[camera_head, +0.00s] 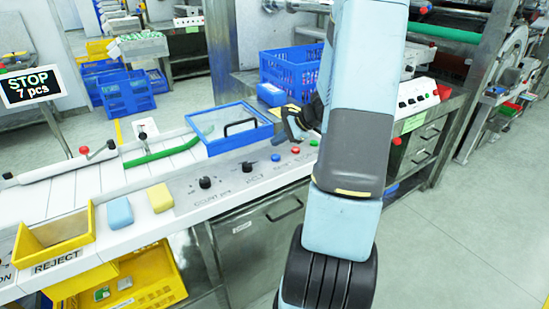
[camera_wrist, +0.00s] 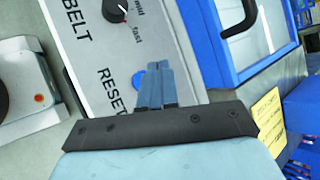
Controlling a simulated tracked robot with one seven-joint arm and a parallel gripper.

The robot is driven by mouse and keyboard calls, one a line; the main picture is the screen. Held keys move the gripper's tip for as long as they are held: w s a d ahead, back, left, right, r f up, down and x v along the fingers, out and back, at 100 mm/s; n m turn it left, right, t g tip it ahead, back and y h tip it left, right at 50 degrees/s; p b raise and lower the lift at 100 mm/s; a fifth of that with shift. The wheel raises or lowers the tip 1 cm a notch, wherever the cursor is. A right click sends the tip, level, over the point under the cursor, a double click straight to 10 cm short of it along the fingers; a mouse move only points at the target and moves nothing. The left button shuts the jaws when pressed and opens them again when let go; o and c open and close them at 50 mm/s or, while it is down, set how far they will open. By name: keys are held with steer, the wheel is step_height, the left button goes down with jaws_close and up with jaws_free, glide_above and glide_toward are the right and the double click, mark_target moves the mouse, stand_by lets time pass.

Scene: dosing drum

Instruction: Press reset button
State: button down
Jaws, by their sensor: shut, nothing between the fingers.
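The blue reset button (camera_wrist: 138,79) sits on the grey control panel beside the RESET lettering in the wrist view. My gripper (camera_wrist: 154,66) is shut and empty, and its blue fingers partly cover the button. I cannot tell whether the fingertips touch the panel or hover above it. In the head view the blue button (camera_head: 275,157) shows on the panel, left of a red button (camera_head: 295,150) and a green button (camera_head: 313,142). My gripper (camera_head: 292,116) is above and behind these buttons there, partly hidden by my arm.
A black BELT knob (camera_wrist: 115,10) is near the button. A blue-framed lid with a black handle (camera_head: 232,130) lies behind the panel. Blue and yellow blocks (camera_head: 119,213) are on the panel's left. A display (camera_head: 30,87) reads "STOP 7 pcs". A blue crate (camera_head: 290,68) stands behind.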

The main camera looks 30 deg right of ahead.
mark_target(278, 157)
steer(key=shift+f, duration=1.55)
steer(key=shift+f, duration=0.8)
stand_by(1.7)
stand_by(0.4)
steer(key=shift+r, duration=0.9)
steer(key=shift+r, duration=2.5)
steer(key=shift+a, duration=0.1)
